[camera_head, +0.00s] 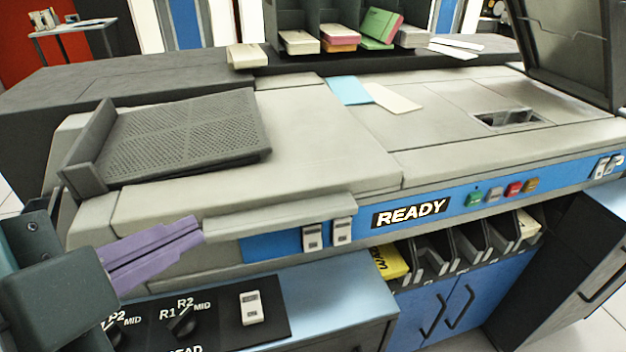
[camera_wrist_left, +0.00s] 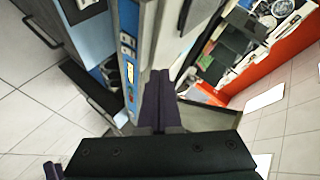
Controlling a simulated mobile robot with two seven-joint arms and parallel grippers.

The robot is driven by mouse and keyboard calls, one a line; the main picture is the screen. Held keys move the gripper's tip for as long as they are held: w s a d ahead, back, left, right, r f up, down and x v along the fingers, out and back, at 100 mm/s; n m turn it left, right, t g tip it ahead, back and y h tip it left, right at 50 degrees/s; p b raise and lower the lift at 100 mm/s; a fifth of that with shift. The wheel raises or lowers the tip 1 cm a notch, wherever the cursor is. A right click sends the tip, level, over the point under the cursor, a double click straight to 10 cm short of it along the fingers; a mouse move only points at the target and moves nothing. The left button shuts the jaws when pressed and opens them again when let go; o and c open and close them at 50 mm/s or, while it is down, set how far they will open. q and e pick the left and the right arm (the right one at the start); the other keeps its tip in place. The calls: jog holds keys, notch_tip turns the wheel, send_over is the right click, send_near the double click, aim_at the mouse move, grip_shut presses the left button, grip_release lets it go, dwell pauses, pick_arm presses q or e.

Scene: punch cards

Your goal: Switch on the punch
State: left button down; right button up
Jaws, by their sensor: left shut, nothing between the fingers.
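The punch (camera_head: 290,160) is a large grey machine with a blue front strip and a lit READY sign (camera_head: 411,213). Two pale rocker switches, a left one (camera_head: 312,237) and a right one (camera_head: 342,231), sit on the strip left of the sign. Another rocker switch (camera_head: 251,308) is on the black lower panel (camera_head: 220,322) beside rotary knobs. My left gripper (camera_head: 198,231) is shut and empty, its purple fingers pointing right, apart from the switches in the picture. In the left wrist view, the fingers (camera_wrist_left: 160,74) show beside the blue strip (camera_wrist_left: 128,20). My right gripper is not in view.
Colored buttons (camera_head: 494,194) and more switches (camera_head: 602,167) sit farther right on the strip. A perforated tray (camera_head: 180,140) and loose cards (camera_head: 392,97) lie on top. Card slots (camera_head: 465,245) and a blue cabinet (camera_head: 440,305) are below. Card stacks (camera_head: 338,36) stand behind.

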aim_at(321, 246)
pick_arm(q)
jog(key=d+f+m+t+h+b, duration=0.1)
jog(key=d+f+m+b, duration=0.1)
jog(key=f+b, duration=0.4)
jog(key=w+d+f+m+h+b, duration=0.1)
jog(key=d+f+m+h+b, duration=0.1)
jog(key=f+b, duration=0.5)
jog(key=d+f+m+t+h+b, duration=0.1)
jog(key=f+m+b, duration=0.3)
jog(key=b, duration=0.6)
jog(key=shift+w+d+f+t, duration=0.1)
jog(key=shift+d+f+t, duration=0.1)
jog(key=shift+f, duration=0.4)
jog(key=shift+w+d+f+t, duration=0.1)
jog(key=shift+d+f, duration=0.1)
jog(key=shift+f, duration=0.4)
jog(key=shift+r, duration=0.1)
